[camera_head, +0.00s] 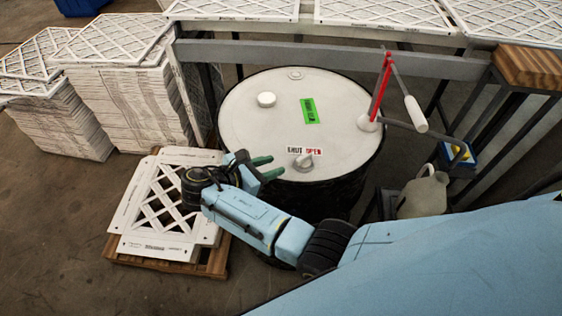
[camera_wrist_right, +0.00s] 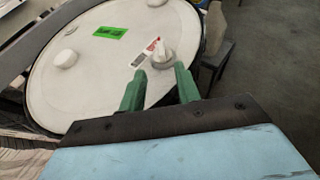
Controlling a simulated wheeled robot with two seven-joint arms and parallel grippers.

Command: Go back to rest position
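My right gripper (camera_head: 268,166) shows in the head view at the near left edge of a white-topped drum (camera_head: 290,105). Its two green fingers are apart with nothing between them, and they also show in the right wrist view (camera_wrist_right: 158,88). The drum's knob (camera_head: 303,162), beside a SHUT/OPEN label (camera_head: 304,151), lies just beyond the fingertips, apart from them as far as I can see. The knob also shows in the right wrist view (camera_wrist_right: 162,56). My left gripper is in neither view.
White filters (camera_head: 165,240) lie on a wooden pallet (camera_head: 215,262) below my right wrist. Tall filter stacks (camera_head: 130,105) stand at the left. A beige jug (camera_head: 424,194) stands at right.

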